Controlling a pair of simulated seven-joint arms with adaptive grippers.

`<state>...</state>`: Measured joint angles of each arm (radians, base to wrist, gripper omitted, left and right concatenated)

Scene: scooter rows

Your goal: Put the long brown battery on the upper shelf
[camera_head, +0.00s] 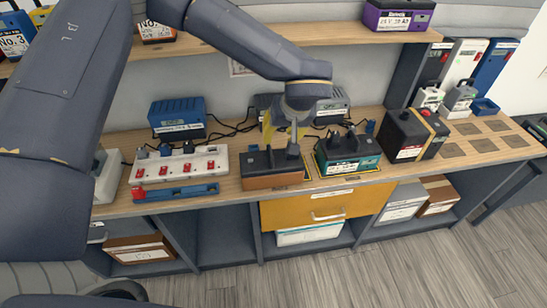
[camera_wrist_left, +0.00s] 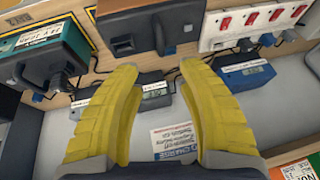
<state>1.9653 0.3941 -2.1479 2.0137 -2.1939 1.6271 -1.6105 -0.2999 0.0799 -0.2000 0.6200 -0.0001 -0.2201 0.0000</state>
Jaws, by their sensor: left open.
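A long brown battery (camera_head: 277,181) with a dark top sits on the workbench, near its front edge. It also shows at the top of the left wrist view (camera_wrist_left: 172,38), beyond the fingertips. My left gripper (camera_head: 281,142) hangs above and behind it, partly covering its dark top. In the left wrist view its yellow fingers (camera_wrist_left: 160,70) are spread with nothing between them. The upper shelf (camera_head: 270,38) is a wooden board along the wall, partly covered by my left arm. My right gripper is not in view.
A white strip with red switches (camera_head: 180,165) stands left of the brown battery, a teal-and-black unit (camera_head: 348,152) right of it. Blue (camera_head: 178,117) and grey chargers with cables stand behind. A purple battery (camera_head: 398,15) occupies the shelf's right end; the shelf middle looks clear.

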